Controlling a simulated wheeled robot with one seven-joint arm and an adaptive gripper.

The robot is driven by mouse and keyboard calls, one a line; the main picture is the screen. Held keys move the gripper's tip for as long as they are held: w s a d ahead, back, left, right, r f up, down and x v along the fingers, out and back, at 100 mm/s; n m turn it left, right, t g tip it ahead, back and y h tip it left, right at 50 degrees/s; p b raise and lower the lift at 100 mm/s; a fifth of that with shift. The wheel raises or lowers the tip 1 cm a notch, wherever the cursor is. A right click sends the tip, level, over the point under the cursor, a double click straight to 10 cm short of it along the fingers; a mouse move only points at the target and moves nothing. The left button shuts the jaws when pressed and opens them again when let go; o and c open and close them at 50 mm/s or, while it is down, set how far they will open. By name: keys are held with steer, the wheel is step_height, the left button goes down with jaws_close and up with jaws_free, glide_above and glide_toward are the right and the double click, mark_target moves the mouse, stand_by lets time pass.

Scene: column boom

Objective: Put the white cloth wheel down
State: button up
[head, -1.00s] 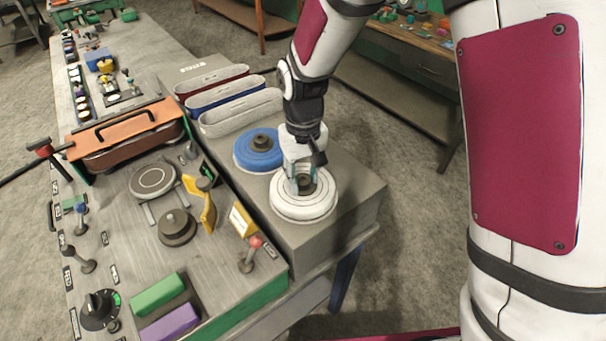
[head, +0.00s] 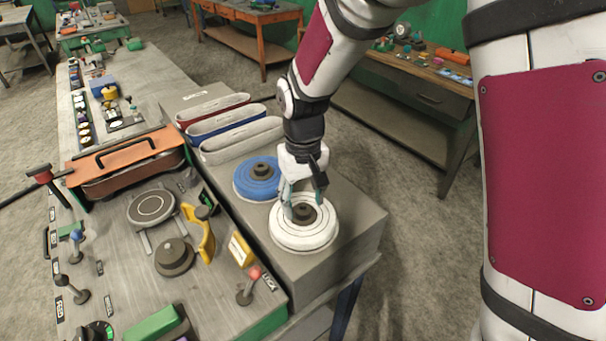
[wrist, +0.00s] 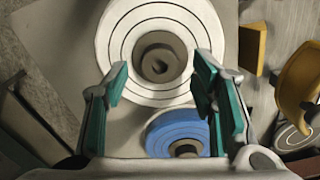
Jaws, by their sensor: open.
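The white cloth wheel (head: 304,232) lies flat on the grey block (head: 345,233) at the right of the bench, its dark hub (head: 304,213) upward. In the wrist view the white wheel (wrist: 199,30) is beyond my fingertips, with its hub (wrist: 161,58) in front of the gap between them. My gripper (head: 303,200) is open just above the hub, with nothing held between its fingers. In the wrist view both teal fingers of my gripper (wrist: 160,82) stand wide apart, clear of the hub.
A blue wheel (head: 250,187) lies close behind the white one. Three long belts, including a white one (head: 240,143), stand behind it. A yellow piece (head: 240,251) and a red-knobbed lever (head: 252,279) are on the bench to the left. The block's right end is bare.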

mark_target(304, 208)
step_height(304, 208, up, 10)
steer(key=b, duration=0.1)
steer(key=s+d+r+m+t, duration=0.2)
steer(key=s+d+r, duration=0.3)
steer(key=s+d, duration=0.3)
steer(key=s+d+r+m+t, duration=0.1)
steer(key=s+d+r+t, duration=0.2)
steer(key=s+d+r, duration=0.2)
steer(key=shift+s+d+m+t, duration=0.3)
steer(key=shift+s+d+m, duration=0.1)
steer(key=shift+s+d, duration=1.4)
steer(key=shift+s+a, duration=0.15)
steer(key=shift+a, duration=0.05)
